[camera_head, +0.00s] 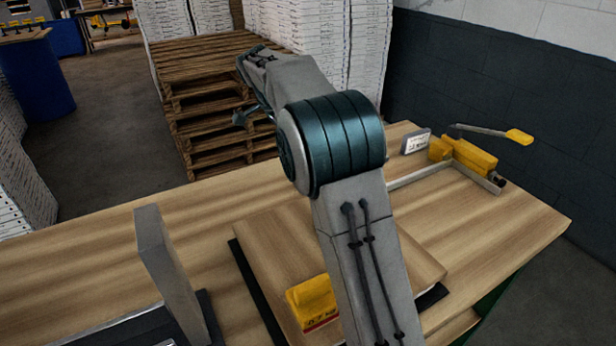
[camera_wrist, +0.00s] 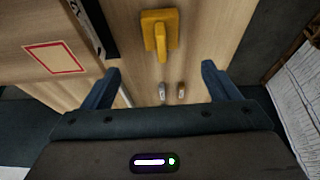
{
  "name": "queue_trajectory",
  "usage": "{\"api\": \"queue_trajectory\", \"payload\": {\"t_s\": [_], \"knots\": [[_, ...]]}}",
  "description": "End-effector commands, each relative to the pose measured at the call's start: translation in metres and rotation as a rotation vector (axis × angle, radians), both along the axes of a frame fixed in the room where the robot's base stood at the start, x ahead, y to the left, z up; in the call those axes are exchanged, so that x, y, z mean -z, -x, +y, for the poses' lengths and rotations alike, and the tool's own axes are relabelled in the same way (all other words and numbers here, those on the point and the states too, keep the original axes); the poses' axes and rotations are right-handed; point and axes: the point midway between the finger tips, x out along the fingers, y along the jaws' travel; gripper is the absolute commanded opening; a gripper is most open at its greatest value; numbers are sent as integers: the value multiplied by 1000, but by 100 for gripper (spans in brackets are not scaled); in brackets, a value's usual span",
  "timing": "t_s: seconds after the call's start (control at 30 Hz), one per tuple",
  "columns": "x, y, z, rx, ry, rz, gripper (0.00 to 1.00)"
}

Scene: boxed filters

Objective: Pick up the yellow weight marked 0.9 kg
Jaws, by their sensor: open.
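A yellow weight (camera_head: 313,298) sits on a wooden board in the head view, left of my arm's forearm, which hides part of it. Its red-edged label ends in "kg", but I cannot read the number surely. In the wrist view a yellow thing with a raised grip (camera_wrist: 159,36) lies on a wooden surface, beyond my fingertips; I cannot tell whether it is a weight or which one. My gripper (camera_wrist: 160,78) is open, with nothing between its fingers.
A grey upright plate (camera_head: 170,270) stands front left. Wooden pallets (camera_head: 205,80) stand behind the table. Two small metal pieces (camera_wrist: 171,91) show in the wrist view.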

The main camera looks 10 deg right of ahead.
Motion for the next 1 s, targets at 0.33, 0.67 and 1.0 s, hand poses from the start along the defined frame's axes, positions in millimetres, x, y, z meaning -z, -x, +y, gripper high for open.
{"api": "queue_trajectory", "payload": {"t_s": [0.33, 0.67, 1.0], "knots": [[56, -8, -25, 17, 2, 0, 82], [84, -13, -33, 11, 2, -3, 82], [125, -19, -48, 10, 1, -3, 82]]}}
